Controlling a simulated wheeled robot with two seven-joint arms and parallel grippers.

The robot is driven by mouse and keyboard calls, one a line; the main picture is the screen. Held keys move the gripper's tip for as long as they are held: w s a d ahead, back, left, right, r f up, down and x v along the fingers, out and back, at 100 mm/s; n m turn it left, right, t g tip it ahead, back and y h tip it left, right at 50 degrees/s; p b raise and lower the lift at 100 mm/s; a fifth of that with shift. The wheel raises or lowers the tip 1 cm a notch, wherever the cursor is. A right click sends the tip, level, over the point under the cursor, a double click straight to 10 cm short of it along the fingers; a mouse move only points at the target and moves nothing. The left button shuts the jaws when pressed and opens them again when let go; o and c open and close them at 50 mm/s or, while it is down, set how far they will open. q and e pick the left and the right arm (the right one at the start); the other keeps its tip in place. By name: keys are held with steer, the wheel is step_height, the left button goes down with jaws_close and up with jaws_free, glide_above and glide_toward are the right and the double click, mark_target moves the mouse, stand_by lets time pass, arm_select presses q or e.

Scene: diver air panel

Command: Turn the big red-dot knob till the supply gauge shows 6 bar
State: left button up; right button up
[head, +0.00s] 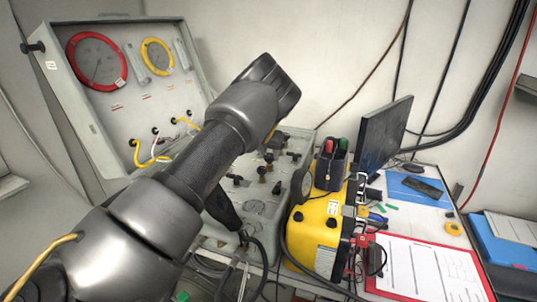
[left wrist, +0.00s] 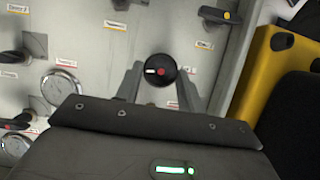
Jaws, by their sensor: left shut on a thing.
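The black knob (left wrist: 160,70) with a red dot and a white pointer mark is in the middle of the left wrist view. The pointer mark faces left. My left gripper (left wrist: 160,79) is shut on this knob, one finger on each side. In the head view my left arm hides the knob. A large red-ringed gauge (head: 96,60) and a smaller yellow-ringed gauge (head: 157,56) are in the raised lid. Their labels and scales are too small to read, so I cannot tell which is the supply gauge. My right gripper is out of view.
Other knobs and round gauges (left wrist: 60,87) crowd the panel beside my fingers. A yellow case (head: 318,234) stands close on the right of the panel. A dark monitor (head: 384,133) and a red clipboard (head: 382,283) are farther right. Hoses hang in front.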

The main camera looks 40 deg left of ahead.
arm_select(q)
steer(key=shift+n, duration=0.3)
steer(key=n+y, duration=0.1)
steer(key=n, duration=0.1)
steer(key=shift+w+d+n, duration=0.1)
steer(key=shift+d+n, duration=0.05)
steer(key=shift+n, duration=0.15)
steer(key=shift+w+d+n+g+y+p, duration=0.1)
steer(key=shift+n+g+y+p, duration=0.5)
steer(key=shift+n, duration=1.3)
steer(key=o, duration=1)
steer(key=shift+w+f, duration=0.1)
steer(key=shift+c, duration=0.2)
